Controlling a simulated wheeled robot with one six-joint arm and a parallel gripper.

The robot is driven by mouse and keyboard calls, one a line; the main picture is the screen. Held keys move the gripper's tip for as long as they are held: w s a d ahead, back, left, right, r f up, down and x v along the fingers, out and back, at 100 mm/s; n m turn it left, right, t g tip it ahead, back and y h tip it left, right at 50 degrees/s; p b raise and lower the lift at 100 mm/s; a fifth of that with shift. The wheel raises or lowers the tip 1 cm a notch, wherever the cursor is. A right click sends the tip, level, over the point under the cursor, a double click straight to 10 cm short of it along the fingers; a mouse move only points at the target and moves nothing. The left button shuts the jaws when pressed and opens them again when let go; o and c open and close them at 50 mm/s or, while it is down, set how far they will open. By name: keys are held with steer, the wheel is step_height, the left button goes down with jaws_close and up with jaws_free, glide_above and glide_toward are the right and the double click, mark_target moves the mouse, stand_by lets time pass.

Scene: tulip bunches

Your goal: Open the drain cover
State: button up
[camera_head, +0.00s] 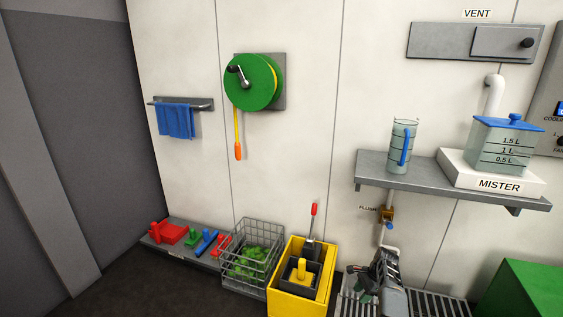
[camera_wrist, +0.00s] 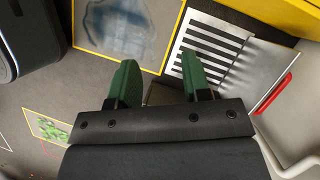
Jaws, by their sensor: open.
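In the wrist view a slotted metal grate (camera_wrist: 208,50) lies on the floor just beyond my right finger. A smooth grey plate (camera_wrist: 250,72) adjoins it, with a red handle (camera_wrist: 277,93) along its right side. I cannot tell for certain which part is the drain cover. In the head view the slatted grate (camera_head: 437,306) runs along the floor at the bottom right, partly hidden by my arm. My gripper (camera_wrist: 158,62) has green fingers, spread apart with nothing held between their tips. It also shows low over the grate in the head view (camera_head: 362,288).
A yellow bin (camera_head: 283,299) with a red-handled tool stands left of my gripper. A wire basket (camera_head: 262,233) of green matter is farther left. A wall shelf (camera_head: 372,165) hangs above. A green block (camera_head: 522,292) stands at right. In the wrist view, a yellow-edged panel (camera_wrist: 150,50) lies beyond my fingers.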

step_height(320, 180, up, 29)
steer(key=w+a+n+h+p, duration=0.2)
steer(key=a+n+p, duration=0.15)
steer(key=p, duration=0.55)
steer(key=s+a+r+n+t+p, duration=0.1)
steer(key=s+a+r+n+p, duration=0.15)
steer(key=r, duration=0.65)
steer(key=s+a+r+n+t+p, duration=0.1)
steer(key=s+r+n+p, duration=0.2)
steer(key=r, duration=0.5)
steer(key=s+a+r+n+h+p, duration=0.1)
steer(key=s+a+r+p, duration=0.15)
steer(key=s+r, duration=0.25)
steer(key=s+a+r+n+t+p, duration=0.1)
steer(key=s+r+p, duration=0.2)
steer(key=s+r, duration=0.15)
steer(key=s+a+r+n+h+p, duration=0.1)
steer(key=s+a+r+p, duration=0.15)
steer(key=s+r, duration=0.3)
steer(key=s+a+r+n+p, duration=0.1)
steer(key=s+r+n+p, duration=0.1)
steer(key=s, duration=0.5)
steer(key=s+r+n+t+p, duration=0.1)
steer(key=s+r+n+p, duration=0.1)
steer(key=s+p, duration=0.2)
steer(key=s, duration=0.3)
steer(key=shift+s+a+n+t+h, duration=0.3)
steer(key=shift+s+a, duration=0.05)
